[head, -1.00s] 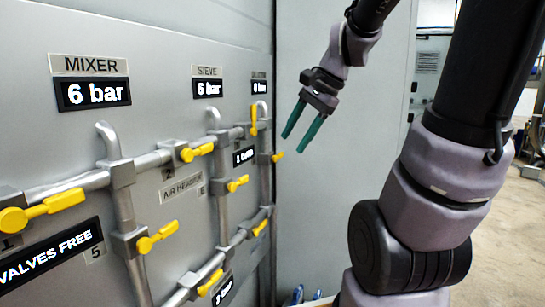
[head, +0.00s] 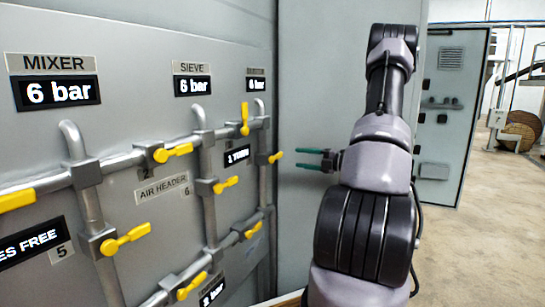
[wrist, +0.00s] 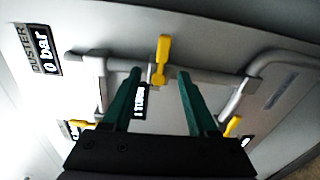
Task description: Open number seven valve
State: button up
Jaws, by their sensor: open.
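Yellow-handled valves sit on grey pipes on the panel. No number seven label is readable. The rightmost valve (head: 276,157) is on the right vertical pipe, its handle pointing sideways to the right. My gripper (head: 304,158) is open and empty to the right of this valve, its green fingers pointing left towards it with a small gap in the picture. In the wrist view, the same yellow handle (wrist: 161,60) appears between and beyond the fingertips. I cannot tell the exact distance.
Near the right pipe are an upright yellow valve (head: 244,118) and a lower yellow valve (head: 253,230). The middle valve (head: 225,185) is further left. A grey cabinet (head: 450,120) stands behind my arm. Open floor (head: 500,230) lies to the right.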

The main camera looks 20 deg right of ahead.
aim_at(281, 156)
jog(key=shift+m+t, duration=0.3)
jog(key=shift+m, duration=0.2)
jog(key=x, duration=0.7)
jog(key=d+f+x, duration=0.1)
jog(key=x, duration=0.2)
jog(key=shift+w+a, duration=0.15)
jog(key=shift+w, duration=0.35)
grip_shut()
dwell(0.4)
